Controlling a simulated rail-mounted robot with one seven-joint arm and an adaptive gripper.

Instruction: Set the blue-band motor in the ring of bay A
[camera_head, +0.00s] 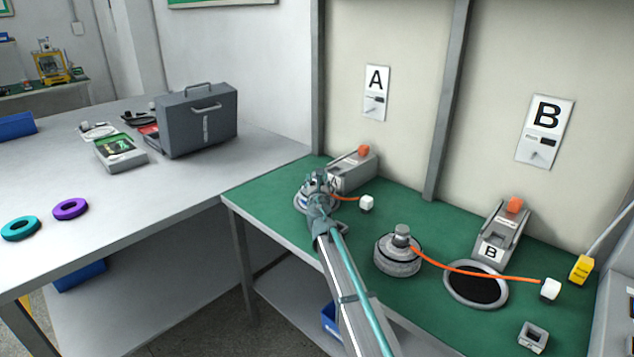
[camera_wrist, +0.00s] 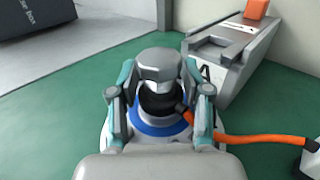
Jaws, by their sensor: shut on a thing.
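The blue-band motor (camera_wrist: 160,125) stands upright in the wrist view, its blue band showing around the grey stem. My gripper (camera_wrist: 160,85) is shut on the motor's stem, with one finger on each side. In the head view my gripper (camera_head: 318,182) is over the ring of bay A (camera_head: 301,209), in front of the bay A block (camera_head: 355,171). My gripper hides much of the motor there. Whether the motor is fully seated in the ring cannot be told. An orange cable (camera_wrist: 262,139) runs from the motor to a white connector (camera_head: 367,202) on the right.
A second grey motor (camera_head: 397,257) stands on the green mat (camera_head: 270,205) between the bays. Its orange cable crosses the empty bay B ring (camera_head: 476,303) to a white connector (camera_head: 550,289). A grey case (camera_head: 197,120) and two coloured rings lie on the left table.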

